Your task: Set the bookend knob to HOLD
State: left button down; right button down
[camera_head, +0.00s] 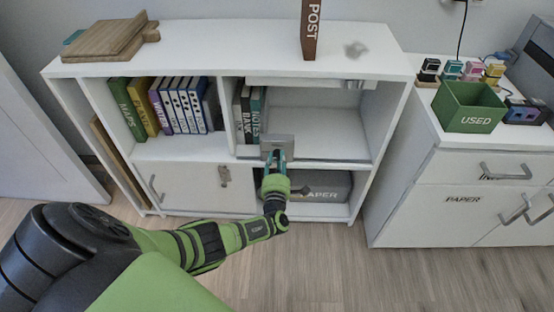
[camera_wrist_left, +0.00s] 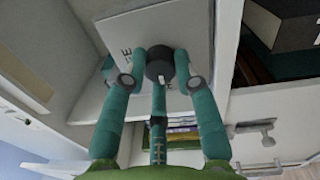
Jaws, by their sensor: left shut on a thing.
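The grey bookend (camera_head: 277,140) stands on the middle shelf, just right of a few books. Its face (camera_wrist_left: 142,28) fills the upper middle of the left wrist view. The dark round knob (camera_wrist_left: 159,62) sticks out of that face, with a white mark on its rim. Lettering on the face left of the knob is partly hidden and I cannot read it whole. My left gripper (camera_head: 276,158) is at the bookend's front. In the left wrist view its teal fingers (camera_wrist_left: 160,72) are shut around the knob. My right gripper is in neither view.
Upright books (camera_head: 252,105) stand left of the bookend, and the shelf to its right is empty. A shut cabinet door (camera_head: 195,186) and a dark grey box (camera_head: 325,186) are below. A brown POST holder (camera_head: 311,30) stands on top. A green USED bin (camera_head: 468,108) is at right.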

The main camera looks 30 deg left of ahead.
pick_arm(q)
jog(key=shift+w+r+m, duration=0.15)
jog(key=shift+m, duration=0.25)
jog(key=c, duration=0.9)
grip_release()
jog(key=shift+c, duration=0.2)
jog(key=shift+s+d+f, duration=0.2)
jog(key=shift+s+d, duration=0.15)
jog(key=shift+s, duration=0.2)
jog(key=v, duration=1.1)
jog(key=shift+r, duration=0.1)
